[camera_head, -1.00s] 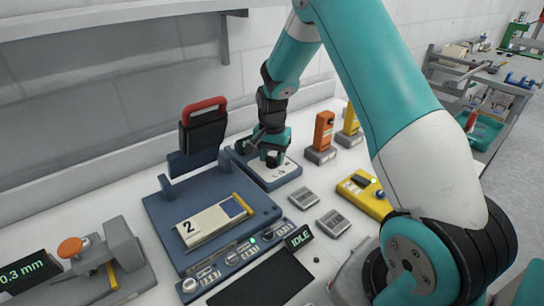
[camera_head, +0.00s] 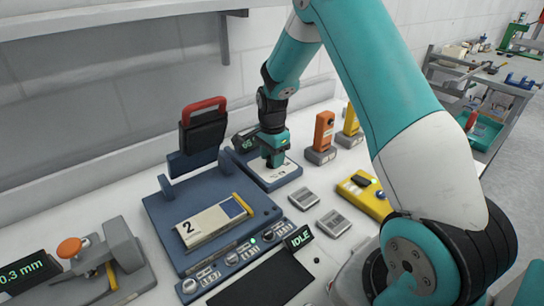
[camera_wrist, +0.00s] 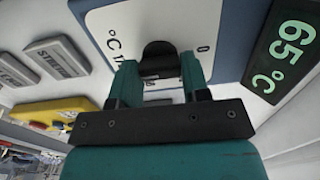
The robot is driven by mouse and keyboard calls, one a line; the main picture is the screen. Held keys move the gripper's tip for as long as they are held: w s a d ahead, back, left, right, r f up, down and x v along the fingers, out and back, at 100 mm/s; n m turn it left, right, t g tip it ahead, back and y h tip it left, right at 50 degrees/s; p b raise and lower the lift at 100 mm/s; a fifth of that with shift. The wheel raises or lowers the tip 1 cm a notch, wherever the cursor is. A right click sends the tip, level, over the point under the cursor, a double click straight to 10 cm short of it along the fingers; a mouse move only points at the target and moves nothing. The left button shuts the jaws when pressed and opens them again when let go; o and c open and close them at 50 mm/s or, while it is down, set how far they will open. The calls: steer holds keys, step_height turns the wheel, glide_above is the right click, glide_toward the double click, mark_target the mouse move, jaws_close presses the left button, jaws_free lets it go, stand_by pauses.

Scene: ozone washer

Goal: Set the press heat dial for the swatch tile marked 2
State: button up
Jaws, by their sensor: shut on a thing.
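The swatch tile marked 2 (camera_head: 208,226) lies on the blue press (camera_head: 158,212), whose red-handled lid (camera_head: 203,132) stands raised. Behind and to the right is the blue heat dial box (camera_head: 284,178) with a white °C scale; the scale also shows in the wrist view (camera_wrist: 112,22). My gripper (camera_head: 272,160) points down at the dial and is shut on its black knob (camera_wrist: 158,52), seen between the fingers in the wrist view (camera_wrist: 158,75). Most of the scale is hidden by my gripper. The display (camera_wrist: 285,50) beside the dial reads 65 °C.
A row of small knobs and an IDLE display (camera_head: 299,237) line the press front. Two grey labelled blocks (camera_head: 304,198) and a yellow device (camera_head: 364,195) are to the right. A gauge reading 0.3 mm (camera_head: 27,273) stands at left. A dark mat (camera_head: 262,280) lies in front.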

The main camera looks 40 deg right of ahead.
stand_by(0.3)
steer(key=o, duration=0.9)
step_height(320, 180, up, 18)
steer(key=shift+f+b, duration=0.25)
steer(key=shift+b, duration=0.85)
